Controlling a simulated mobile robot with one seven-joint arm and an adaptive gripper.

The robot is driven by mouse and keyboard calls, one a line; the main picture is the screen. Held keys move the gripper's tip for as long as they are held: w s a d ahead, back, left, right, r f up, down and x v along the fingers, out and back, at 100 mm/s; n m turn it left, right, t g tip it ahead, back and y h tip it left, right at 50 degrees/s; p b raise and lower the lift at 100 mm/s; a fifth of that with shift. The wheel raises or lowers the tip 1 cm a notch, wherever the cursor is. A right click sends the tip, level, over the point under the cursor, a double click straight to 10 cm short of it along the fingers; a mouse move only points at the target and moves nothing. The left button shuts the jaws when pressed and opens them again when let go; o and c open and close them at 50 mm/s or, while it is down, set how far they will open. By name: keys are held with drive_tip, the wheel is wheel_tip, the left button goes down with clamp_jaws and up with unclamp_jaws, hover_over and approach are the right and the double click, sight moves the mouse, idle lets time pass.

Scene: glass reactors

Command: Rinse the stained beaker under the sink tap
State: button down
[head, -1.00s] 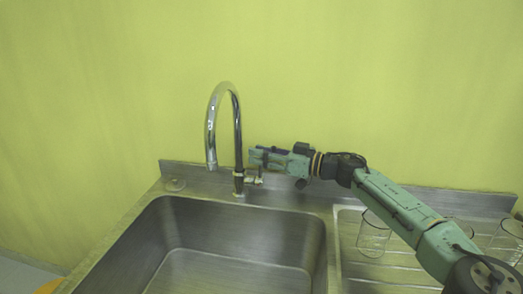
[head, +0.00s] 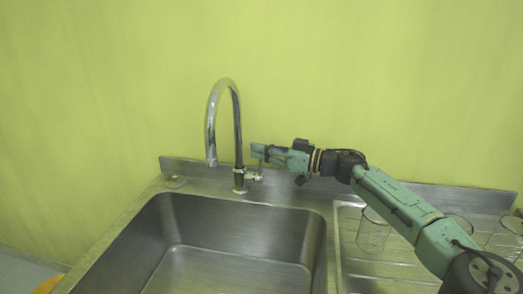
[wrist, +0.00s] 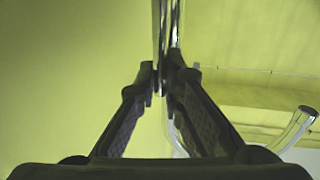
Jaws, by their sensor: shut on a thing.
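The chrome tap (head: 238,130) stands at the back rim of the sink (head: 310,245), its curved spout over the basin. Its small side handle (head: 254,175) is low on the right of the column. My gripper (head: 256,151) is at the tap handle, just right of the column. In the wrist view my gripper (wrist: 160,82) has its fingertips close together on a thin shiny part, which looks like the tap handle. No water shows at the spout. Clear glass beakers, one of them (head: 373,232) at the left, stand on the drainboard; I cannot tell which is stained.
The ribbed drainboard (head: 350,268) lies right of the basin, partly under my arm. Another beaker (head: 503,238) stands at the far right and one is partly behind my arm. The basin is empty. A yellow-green wall (head: 350,80) is close behind the tap.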

idle(0.4)
drive_tip(key=shift+s+f+n+b, duration=0.2)
drive_tip(key=shift+s+n+b, duration=0.1)
drive_tip(key=shift+b, duration=0.1)
drive_tip(key=shift+s+n+b, duration=0.25)
drive_tip(key=shift+n+b, duration=0.05)
drive_tip(key=shift+s+a+r, duration=0.1)
drive_tip(key=shift+r, duration=0.05)
drive_tip(key=c, duration=1.7)
unclamp_jaws()
drive_tip(key=v, duration=1.2)
